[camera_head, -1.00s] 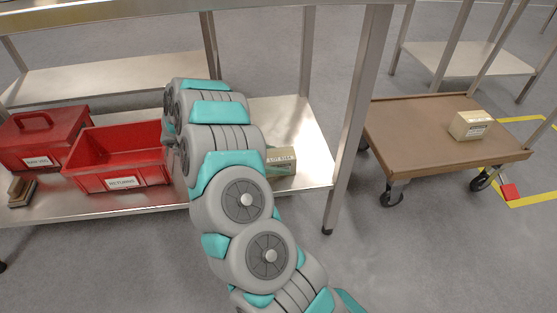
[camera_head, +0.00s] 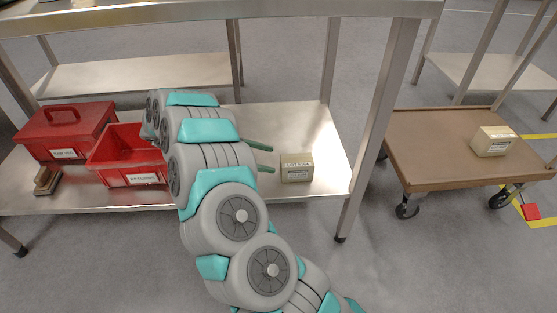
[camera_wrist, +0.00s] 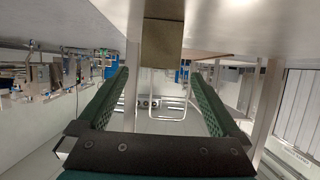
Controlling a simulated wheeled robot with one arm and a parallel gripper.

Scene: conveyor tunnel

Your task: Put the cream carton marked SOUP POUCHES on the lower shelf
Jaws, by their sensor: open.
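A cream carton (camera_head: 297,168) stands upright on the lower shelf (camera_head: 310,127) of the near steel table, close to its front edge. Its label is too small to read surely. Another cream carton (camera_head: 493,141) with an unreadable label sits on the brown cart at right. I cannot tell which one is marked SOUP POUCHES. My gripper (camera_head: 272,159) is open, just left of the shelf carton, its fingers pointing at it with a small gap. In the wrist view the carton (camera_wrist: 162,42) shows ahead, between the green fingers (camera_wrist: 160,73) and apparently beyond their tips.
A red open bin (camera_head: 128,160) and a red lidded toolbox (camera_head: 65,130) stand on the shelf at left, with a small brown object (camera_head: 47,180) beside them. A table leg (camera_head: 375,130) separates the shelf from the brown cart (camera_head: 440,165). Shelf space behind the carton is clear.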

